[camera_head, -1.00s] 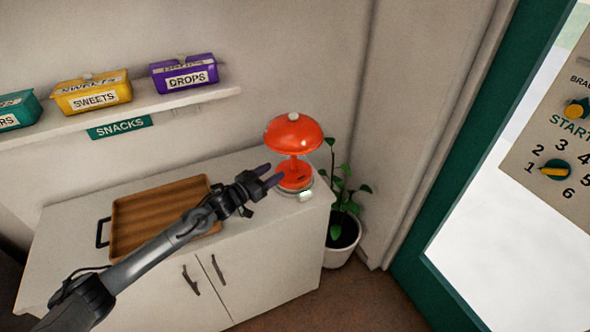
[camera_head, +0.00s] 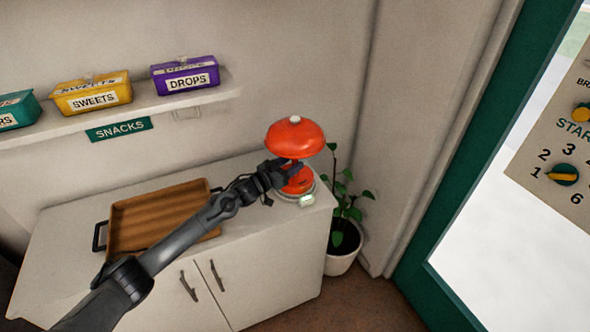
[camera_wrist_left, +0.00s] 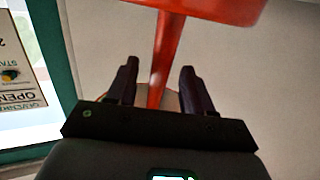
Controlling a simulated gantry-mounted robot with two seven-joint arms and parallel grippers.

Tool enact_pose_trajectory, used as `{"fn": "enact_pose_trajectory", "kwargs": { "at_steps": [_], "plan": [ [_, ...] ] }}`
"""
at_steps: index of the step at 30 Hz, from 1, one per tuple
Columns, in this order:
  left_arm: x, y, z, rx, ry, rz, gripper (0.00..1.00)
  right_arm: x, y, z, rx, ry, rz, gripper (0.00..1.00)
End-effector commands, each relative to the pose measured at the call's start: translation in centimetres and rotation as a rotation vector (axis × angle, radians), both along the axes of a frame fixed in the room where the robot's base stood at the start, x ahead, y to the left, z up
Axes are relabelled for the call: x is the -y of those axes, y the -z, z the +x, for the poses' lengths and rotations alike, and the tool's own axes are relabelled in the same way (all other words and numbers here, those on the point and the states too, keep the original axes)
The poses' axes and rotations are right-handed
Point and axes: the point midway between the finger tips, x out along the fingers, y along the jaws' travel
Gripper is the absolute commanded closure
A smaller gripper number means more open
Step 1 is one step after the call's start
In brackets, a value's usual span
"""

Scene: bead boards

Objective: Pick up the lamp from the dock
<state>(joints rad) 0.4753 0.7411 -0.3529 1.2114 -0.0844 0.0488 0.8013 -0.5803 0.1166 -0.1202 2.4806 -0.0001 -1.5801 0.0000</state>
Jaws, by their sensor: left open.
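The orange-red lamp (camera_head: 295,138) has a domed shade and a round base. It stands upright on the dock (camera_head: 306,199), a pale round disc with a small greenish light on the right end of the cabinet top. My left gripper (camera_head: 284,172) is at the lamp's stem, below the shade, and hides part of it. In the left wrist view the open fingers (camera_wrist_left: 157,88) have the red stem (camera_wrist_left: 162,60) between them, with a gap on both sides. The shade's edge shows at the top there. My right gripper is not in view.
A wooden tray (camera_head: 117,232) with dark handles lies on the white cabinet (camera_head: 262,231). A potted plant (camera_head: 343,238) stands by its right end. A wall shelf (camera_head: 216,91) above holds lidded boxes. A green-framed opening is at right.

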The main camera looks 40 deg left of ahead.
Motion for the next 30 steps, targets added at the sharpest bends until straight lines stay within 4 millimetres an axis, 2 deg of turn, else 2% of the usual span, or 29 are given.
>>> {"fn": "enact_pose_trajectory", "kwargs": {
  "at_steps": [6, 17, 27, 30],
  "plan": [
    [0.2, 0.2, 2.0, 0.000, -0.001, -0.001, 0.49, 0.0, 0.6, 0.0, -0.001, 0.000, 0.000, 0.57],
    [0.2, 0.1, 2.4, 0.000, 0.000, 0.000, 0.49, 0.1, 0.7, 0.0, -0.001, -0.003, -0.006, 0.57],
    [0.2, 0.1, 2.4, 0.000, -0.001, 0.000, 1.00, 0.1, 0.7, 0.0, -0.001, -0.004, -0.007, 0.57],
    [0.2, 0.1, 2.4, 0.000, -0.001, 0.001, 1.00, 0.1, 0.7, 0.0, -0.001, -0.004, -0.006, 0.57]
  ]
}}
